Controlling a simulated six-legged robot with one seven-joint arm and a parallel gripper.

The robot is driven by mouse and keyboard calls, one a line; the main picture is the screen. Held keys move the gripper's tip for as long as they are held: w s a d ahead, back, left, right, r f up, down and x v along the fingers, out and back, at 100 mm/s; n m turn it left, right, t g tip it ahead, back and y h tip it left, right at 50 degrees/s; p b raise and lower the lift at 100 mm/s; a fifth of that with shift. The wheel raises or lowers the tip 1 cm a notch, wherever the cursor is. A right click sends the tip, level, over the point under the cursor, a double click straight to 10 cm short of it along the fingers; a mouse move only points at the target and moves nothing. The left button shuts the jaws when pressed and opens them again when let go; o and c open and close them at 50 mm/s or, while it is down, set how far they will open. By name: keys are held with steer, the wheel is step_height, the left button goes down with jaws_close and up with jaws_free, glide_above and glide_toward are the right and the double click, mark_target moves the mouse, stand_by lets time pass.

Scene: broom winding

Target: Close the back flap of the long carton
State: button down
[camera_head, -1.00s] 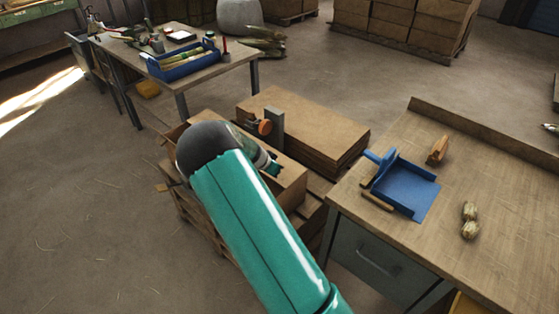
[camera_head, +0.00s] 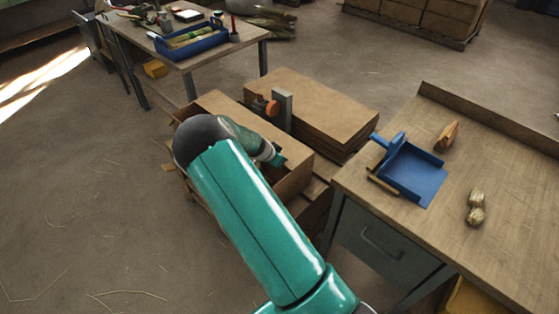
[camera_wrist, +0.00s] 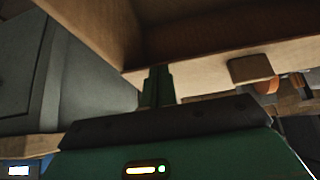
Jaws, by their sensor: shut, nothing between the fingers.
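The long carton (camera_head: 295,183) is a brown open-topped box on a pallet, partly hidden behind my teal arm. Its inside shows beyond my wrist, with cardboard standing along its far side (camera_head: 222,102). I cannot clearly tell which panel is the back flap. My gripper (camera_head: 281,161) is over the carton's near right part in the head view. In the wrist view my gripper (camera_wrist: 158,82) has its dark green fingers shut and empty, with the tips close to a pale cardboard edge (camera_wrist: 210,56). Whether they touch it I cannot tell.
A stack of flat cardboard (camera_head: 320,108) lies behind the carton, with a grey upright post (camera_head: 282,108) and an orange round part (camera_head: 268,107) between them. A workbench (camera_head: 500,170) with a blue dustpan (camera_head: 415,172) stands close on the right. Open floor lies left.

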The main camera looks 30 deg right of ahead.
steer(key=shift+a+f, duration=0.15)
steer(key=s+a+r, duration=0.4)
steer(key=s+r, duration=0.9)
steer(key=shift+s+r, duration=0.15)
steer(key=shift+s, duration=0.05)
